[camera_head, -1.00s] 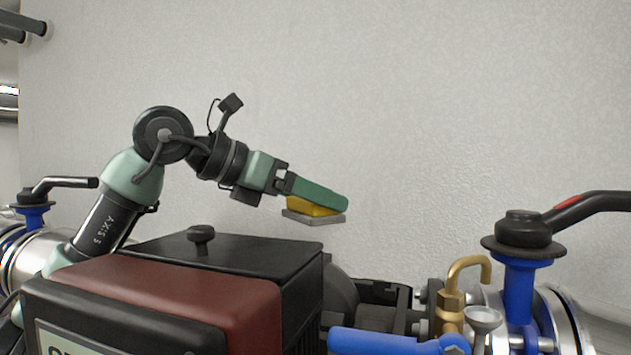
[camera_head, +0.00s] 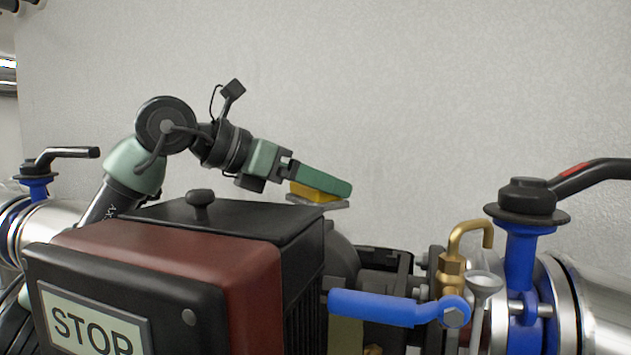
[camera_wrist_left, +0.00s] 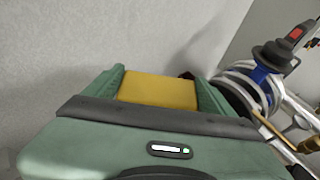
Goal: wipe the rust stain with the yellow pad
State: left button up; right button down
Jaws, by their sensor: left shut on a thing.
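My left gripper (camera_head: 318,188) is shut on the yellow pad (camera_head: 313,194), which has a thin grey layer on its underside. In the head view the pad is held in the air, above and behind the dark box with the red band. The left wrist view shows the yellow pad (camera_wrist_left: 158,90) between the two green fingers of my left gripper (camera_wrist_left: 160,85). No rust stain can be made out in either view. My right gripper is not in view.
The black and red box (camera_head: 180,255) with a STOP sign (camera_head: 95,325) stands in front. A blue-handled valve (camera_head: 385,308), a brass fitting (camera_head: 452,272) and a black-lever valve (camera_head: 525,215) stand right. A pale wall (camera_head: 420,90) is behind.

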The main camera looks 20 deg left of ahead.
aim_at(309, 202)
pick_arm(q)
jog(key=shift+f, duration=0.25)
jog(key=shift+f+b, duration=0.4)
jog(key=shift+b, duration=0.15)
jog(key=shift+f+b, duration=0.3)
jog(key=shift+f, duration=0.1)
jog(key=shift+s+b, duration=0.4)
jog(key=shift+s, duration=0.35)
jog(key=shift+s+b, duration=0.5)
jog(key=shift+s, duration=0.65)
jog(key=shift+f, duration=0.1)
jog(key=shift+s, duration=0.1)
